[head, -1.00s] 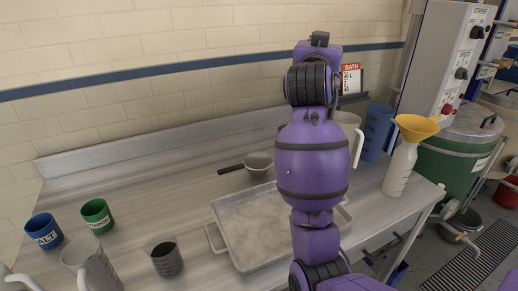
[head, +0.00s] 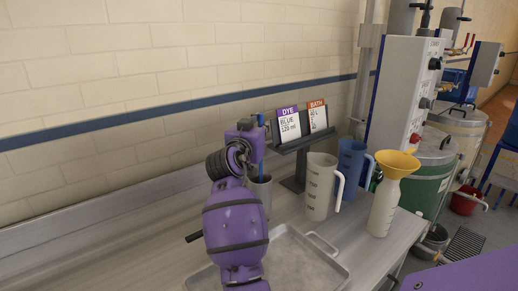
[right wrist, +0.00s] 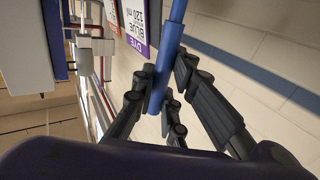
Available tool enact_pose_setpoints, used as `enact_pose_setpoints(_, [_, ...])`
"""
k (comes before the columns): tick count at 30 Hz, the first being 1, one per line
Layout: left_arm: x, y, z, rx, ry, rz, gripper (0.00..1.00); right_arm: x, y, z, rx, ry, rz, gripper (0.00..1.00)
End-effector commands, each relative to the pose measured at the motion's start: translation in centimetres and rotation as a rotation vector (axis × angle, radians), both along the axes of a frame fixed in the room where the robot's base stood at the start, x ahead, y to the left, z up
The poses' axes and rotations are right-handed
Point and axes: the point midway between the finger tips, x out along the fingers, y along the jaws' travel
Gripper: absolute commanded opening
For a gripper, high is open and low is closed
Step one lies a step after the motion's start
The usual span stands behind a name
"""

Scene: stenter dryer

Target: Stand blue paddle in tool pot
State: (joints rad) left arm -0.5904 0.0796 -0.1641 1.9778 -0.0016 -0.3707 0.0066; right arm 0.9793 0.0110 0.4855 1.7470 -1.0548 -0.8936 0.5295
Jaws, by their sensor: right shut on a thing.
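The blue paddle (head: 261,132) shows as an upright blue shaft beside my right wrist. My right gripper (right wrist: 163,92) is shut on this shaft (right wrist: 174,38), its dark fingers on both sides. In the head view the gripper is mostly hidden by my purple arm. The grey tool pot (head: 263,194) stands on the bench directly below the shaft, partly behind my arm. The paddle's lower end is hidden, and I cannot tell how deep it is in the pot. My left gripper is not in view.
A grey jug (head: 319,188), a blue jug (head: 352,165) and a bottle with a yellow funnel (head: 392,190) stand right of the pot. A card stand (head: 300,142) is behind. A metal tray (head: 305,262) lies in front; a black handle (head: 194,237) shows left.

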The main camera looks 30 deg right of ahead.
Motion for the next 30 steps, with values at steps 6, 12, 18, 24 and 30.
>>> enact_pose_setpoints(6, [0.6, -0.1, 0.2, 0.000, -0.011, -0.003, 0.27, 0.0, 0.0, -2.0, -0.001, 0.002, 0.001, 0.00])
enact_pose_setpoints(12, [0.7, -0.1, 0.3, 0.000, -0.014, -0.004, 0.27, 0.0, 0.0, -4.0, -0.001, -0.002, 0.001, 0.00])
enact_pose_setpoints(18, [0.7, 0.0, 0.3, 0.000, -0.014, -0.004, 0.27, 0.0, 0.0, -3.9, 0.000, -0.003, 0.001, 0.00])
enact_pose_setpoints(24, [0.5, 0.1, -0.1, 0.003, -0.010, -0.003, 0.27, 0.0, 0.0, -4.5, 0.000, -0.001, 0.001, 0.18])
enact_pose_setpoints(30, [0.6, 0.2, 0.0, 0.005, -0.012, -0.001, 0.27, 0.0, 0.0, -4.3, 0.000, -0.002, 0.001, 0.31])
